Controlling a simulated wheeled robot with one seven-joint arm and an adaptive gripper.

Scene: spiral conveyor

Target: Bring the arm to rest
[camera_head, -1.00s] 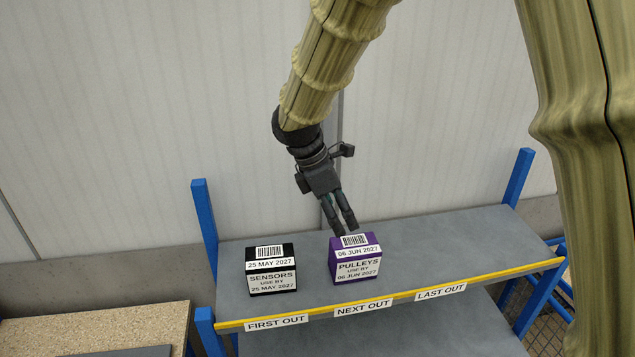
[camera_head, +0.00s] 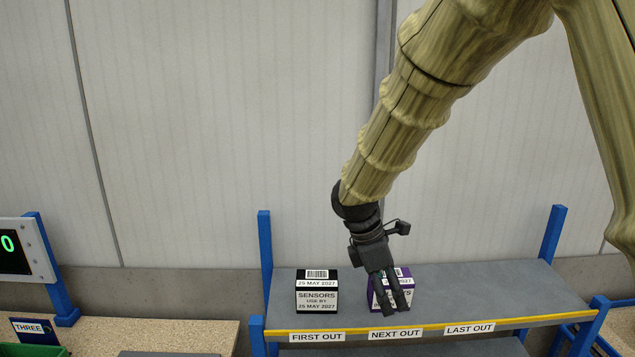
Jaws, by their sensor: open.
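My gripper (camera_head: 395,312) hangs from my sleeved arm with its fingers pointing down, apart and empty. In the picture it overlaps the purple PULLEYS box (camera_head: 404,284) and hides much of its label; I cannot tell the exact gap between them. The PULLEYS box stands on the grey shelf (camera_head: 480,290) behind the NEXT OUT label. A black SENSORS box (camera_head: 317,297), dated 25 MAY 2027, stands left of it behind the FIRST OUT label.
The shelf above the LAST OUT label (camera_head: 469,329) is bare. Blue posts (camera_head: 265,250) rise at the shelf's ends. At left are a chipboard bench (camera_head: 150,330), a green bin (camera_head: 38,351), a THREE sign (camera_head: 32,328) and a display (camera_head: 15,250) showing a green 0.

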